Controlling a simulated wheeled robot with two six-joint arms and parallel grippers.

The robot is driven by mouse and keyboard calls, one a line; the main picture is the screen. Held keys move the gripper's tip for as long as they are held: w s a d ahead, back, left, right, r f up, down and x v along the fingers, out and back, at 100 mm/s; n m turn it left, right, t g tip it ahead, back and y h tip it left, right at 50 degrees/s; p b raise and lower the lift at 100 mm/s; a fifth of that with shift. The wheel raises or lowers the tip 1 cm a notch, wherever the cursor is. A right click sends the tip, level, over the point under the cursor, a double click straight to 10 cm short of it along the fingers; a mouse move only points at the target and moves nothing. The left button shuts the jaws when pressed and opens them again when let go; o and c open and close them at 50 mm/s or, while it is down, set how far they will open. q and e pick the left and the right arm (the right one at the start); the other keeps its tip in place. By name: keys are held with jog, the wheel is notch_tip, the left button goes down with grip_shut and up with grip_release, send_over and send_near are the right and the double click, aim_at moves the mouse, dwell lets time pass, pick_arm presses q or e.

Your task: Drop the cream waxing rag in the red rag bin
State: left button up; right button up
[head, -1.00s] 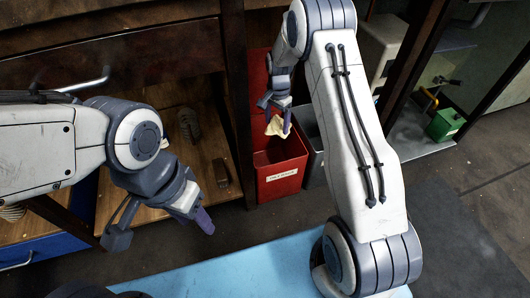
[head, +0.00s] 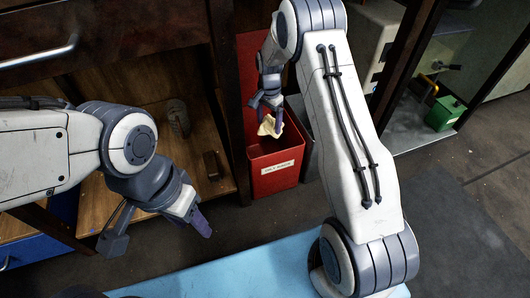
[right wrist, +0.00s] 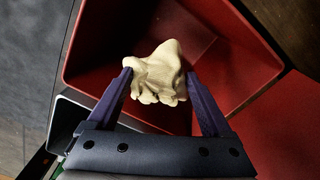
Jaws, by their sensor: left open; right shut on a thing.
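The cream rag (head: 268,127) is a crumpled cloth held between the fingertips of my right gripper (head: 268,108). In the right wrist view the rag (right wrist: 158,74) sits between the two purple fingers of my right gripper (right wrist: 160,85), over the open mouth of the red bin (right wrist: 215,60). In the head view the red bin (head: 276,178) stands on the floor with a white label on its front, and its lid is raised behind. The rag covers part of the bin's opening. My left gripper (head: 155,232) is open and empty, away from the bin.
A grey bin (head: 309,150) stands right beside the red one. A wooden shelf (head: 160,200) with a brown block (head: 211,165) is at left. A blue mat (head: 230,272) lies in front. A green box (head: 444,113) stands far right.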

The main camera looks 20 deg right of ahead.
jog(key=o, duration=1)
jog(key=shift+c, duration=0.2)
jog(key=shift+r, duration=0.15)
notch_tip(320, 180, up, 10)
jog(key=p, duration=0.6)
jog(key=shift+r, duration=0.15)
